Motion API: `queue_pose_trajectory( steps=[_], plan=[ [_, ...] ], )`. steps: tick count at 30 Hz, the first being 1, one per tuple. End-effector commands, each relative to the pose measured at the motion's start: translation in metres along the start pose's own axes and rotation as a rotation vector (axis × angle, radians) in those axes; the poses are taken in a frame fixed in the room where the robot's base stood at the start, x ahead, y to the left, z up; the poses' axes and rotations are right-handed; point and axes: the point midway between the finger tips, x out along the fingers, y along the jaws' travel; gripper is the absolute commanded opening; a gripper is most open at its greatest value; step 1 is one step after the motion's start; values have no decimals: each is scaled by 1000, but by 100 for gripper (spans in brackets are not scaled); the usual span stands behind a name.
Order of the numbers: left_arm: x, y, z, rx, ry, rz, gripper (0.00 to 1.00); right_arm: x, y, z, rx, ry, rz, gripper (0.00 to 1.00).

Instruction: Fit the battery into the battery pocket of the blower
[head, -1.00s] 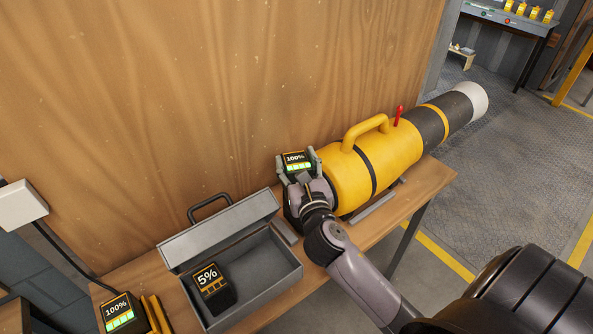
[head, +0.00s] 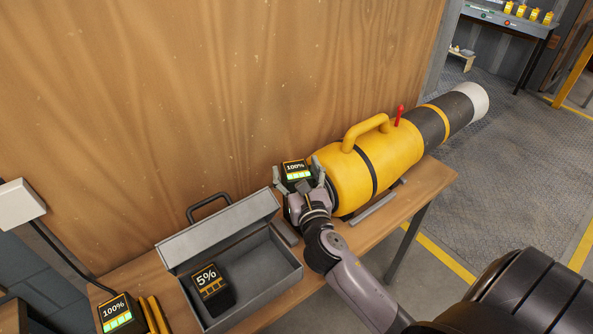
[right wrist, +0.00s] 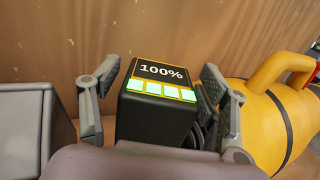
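The yellow and black blower (head: 375,165) lies on the wooden bench with its white nozzle toward the upper right. A black battery (head: 296,170) reading 100% is upright at the blower's rear end; it also shows in the right wrist view (right wrist: 158,90). The pocket is hidden, so I cannot tell how deep the battery sits. My right gripper (head: 299,183) is open around it. In the right wrist view its fingers (right wrist: 158,105) stand on both sides of the battery with gaps. My left gripper is not in view.
An open grey metal case (head: 283,262) on the bench holds a battery (head: 211,287) reading 5%. Another 100% battery (head: 116,312) stands at the front left in a charger. A wooden wall (head: 200,90) rises behind the bench.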

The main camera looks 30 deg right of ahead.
Motion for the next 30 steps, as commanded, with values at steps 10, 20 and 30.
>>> queue_pose_trajectory(
  steps=[10,20,30],
  plan=[
    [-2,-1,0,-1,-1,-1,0,0,0,2,0,0,0,73],
    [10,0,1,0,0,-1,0,-47,0,2,0,3,2,73],
    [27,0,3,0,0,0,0,-109,0,4,1,2,0,73]
  ],
)
